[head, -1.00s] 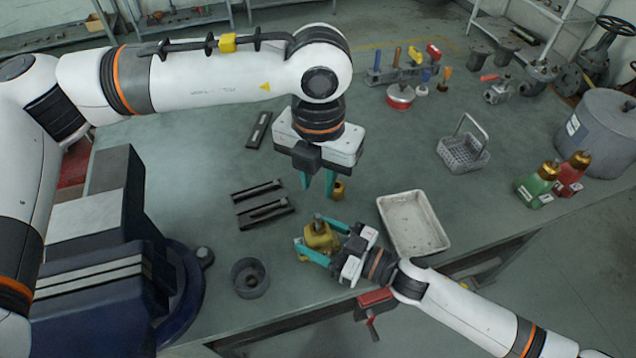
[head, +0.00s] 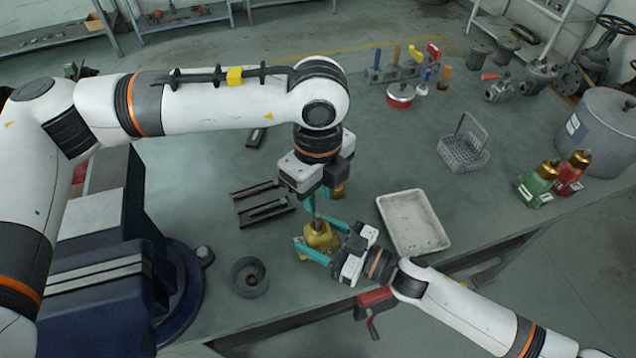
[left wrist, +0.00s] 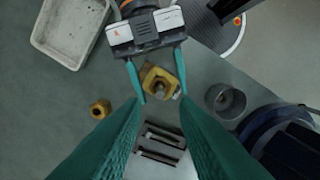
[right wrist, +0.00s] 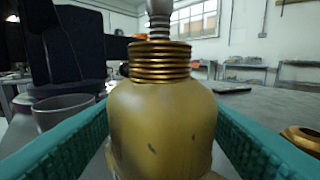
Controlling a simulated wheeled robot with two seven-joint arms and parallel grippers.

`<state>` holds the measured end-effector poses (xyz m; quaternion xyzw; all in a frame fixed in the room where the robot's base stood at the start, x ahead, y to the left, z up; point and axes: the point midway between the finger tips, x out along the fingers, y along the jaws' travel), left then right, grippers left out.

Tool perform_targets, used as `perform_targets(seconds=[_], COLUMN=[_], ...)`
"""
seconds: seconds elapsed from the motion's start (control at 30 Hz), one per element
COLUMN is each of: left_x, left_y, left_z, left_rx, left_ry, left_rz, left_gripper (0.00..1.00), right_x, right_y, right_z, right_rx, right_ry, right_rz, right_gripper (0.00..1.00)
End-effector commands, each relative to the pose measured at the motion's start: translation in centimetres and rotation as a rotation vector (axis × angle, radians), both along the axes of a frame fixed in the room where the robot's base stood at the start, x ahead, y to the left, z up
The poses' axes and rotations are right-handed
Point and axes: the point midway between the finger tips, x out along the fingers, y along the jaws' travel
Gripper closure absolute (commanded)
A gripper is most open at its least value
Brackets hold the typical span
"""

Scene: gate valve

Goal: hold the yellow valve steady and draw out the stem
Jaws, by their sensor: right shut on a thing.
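The yellow valve (head: 322,238) stands upright near the front edge of the bench. Its grey stem (head: 318,217) sticks up from the top; it also shows in the right wrist view (right wrist: 160,22) above the threaded neck. My right gripper (head: 318,247) is shut on the valve body (right wrist: 162,118), one finger on each side. My left gripper (head: 318,203) points down just above the stem, its fingers apart; in the left wrist view the valve (left wrist: 158,80) lies beyond the open fingertips. A small brass part (left wrist: 100,109) sits on the bench beside the valve, partly hidden in the head view.
A dark grey cup (head: 250,277) stands left of the valve, near the blue vise (head: 170,300). Dark slotted blocks (head: 262,203) lie behind it. A white tray (head: 413,222) is at the right, with a wire basket (head: 463,150) behind. The bench's middle right is clear.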

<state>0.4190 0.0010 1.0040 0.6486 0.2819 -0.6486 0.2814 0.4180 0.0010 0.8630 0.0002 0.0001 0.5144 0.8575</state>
Motion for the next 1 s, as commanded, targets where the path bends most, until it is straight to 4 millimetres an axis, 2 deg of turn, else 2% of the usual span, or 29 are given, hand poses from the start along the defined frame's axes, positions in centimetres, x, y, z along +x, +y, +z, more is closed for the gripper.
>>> perform_targets(seconds=[0.3, 0.5, 1.0], left_x=[0.0, 0.0, 0.0], left_y=[0.0, 0.0, 0.0], left_z=[-3.2, -4.6, -5.2], left_rx=[-0.001, -0.001, -0.001], left_ry=[0.002, 0.002, 0.000], left_rz=[-0.001, -0.002, -0.003], left_gripper=[0.72, 0.72, 0.72], right_x=[0.0, 0.0, 0.0], right_y=[0.0, 0.0, 0.0], right_z=[0.0, 0.0, 0.0], right_rx=[0.000, 0.000, 0.001], right_ry=[0.000, 0.000, 0.000], right_rz=[0.000, 0.000, 0.000], right_gripper=[0.73, 0.73, 0.73])
